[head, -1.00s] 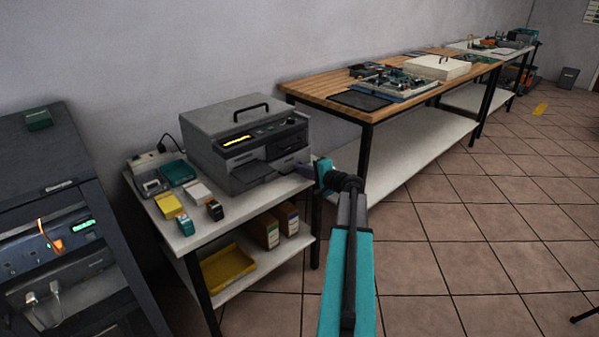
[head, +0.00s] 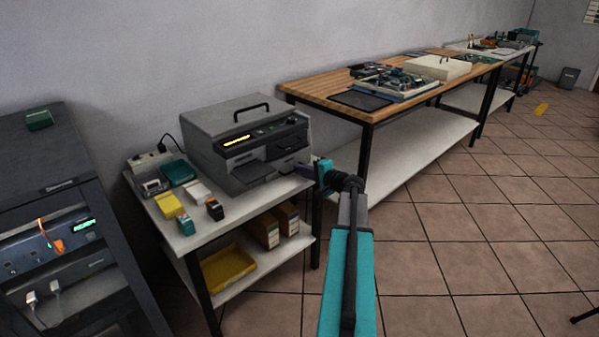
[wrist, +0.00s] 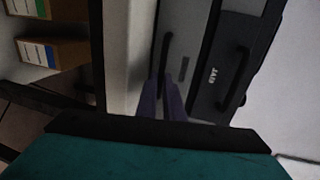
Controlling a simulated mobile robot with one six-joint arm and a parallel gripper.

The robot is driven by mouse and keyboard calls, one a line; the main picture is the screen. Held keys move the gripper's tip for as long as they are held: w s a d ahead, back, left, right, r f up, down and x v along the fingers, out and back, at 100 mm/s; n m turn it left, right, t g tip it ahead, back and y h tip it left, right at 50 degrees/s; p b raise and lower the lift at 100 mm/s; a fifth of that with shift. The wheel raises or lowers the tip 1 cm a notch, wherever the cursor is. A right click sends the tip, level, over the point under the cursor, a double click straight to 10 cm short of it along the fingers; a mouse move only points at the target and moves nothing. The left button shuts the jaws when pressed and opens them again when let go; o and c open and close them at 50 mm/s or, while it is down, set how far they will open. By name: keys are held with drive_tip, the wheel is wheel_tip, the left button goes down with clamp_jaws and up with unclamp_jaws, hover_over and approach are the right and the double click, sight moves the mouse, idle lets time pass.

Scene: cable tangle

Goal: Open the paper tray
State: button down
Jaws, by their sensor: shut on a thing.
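The grey printer (head: 246,148) stands on the white-topped table, with a dark output shelf at its front. In the wrist view its face appears turned on its side, with a slim dark handle (wrist: 166,52) on a pale grey front panel (wrist: 188,60), which looks like the paper tray. My gripper (head: 304,169) is at the printer's front right. In the wrist view its purple fingers (wrist: 165,98) are shut on one end of the slim handle. The fingers partly hide that end. I cannot tell how far the tray is out.
A second, larger handle (wrist: 235,78) sits on a dark panel beside the tray. Small boxes, including a yellow one (head: 169,206), lie left of the printer. The lower shelf holds a yellow tray (head: 228,268) and upright boxes (head: 264,226). Open floor (head: 440,250) lies to the right.

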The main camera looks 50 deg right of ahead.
drive_tip(key=shift+s+a, duration=0.1)
drive_tip(key=shift+a, duration=0.1)
drive_tip(key=shift+d, duration=0.1)
drive_tip(key=shift+s, duration=0.45)
drive_tip(key=f+b+v, duration=0.1)
drive_tip(key=f+v, duration=0.2)
drive_tip(key=v, duration=1.4)
drive_tip(key=shift+s+f+b, duration=0.2)
drive_tip(key=shift+s+b, duration=0.1)
drive_tip(key=shift+s, duration=0.1)
drive_tip(key=c, duration=2.2)
unclamp_jaws()
drive_tip(key=shift+d, duration=0.1)
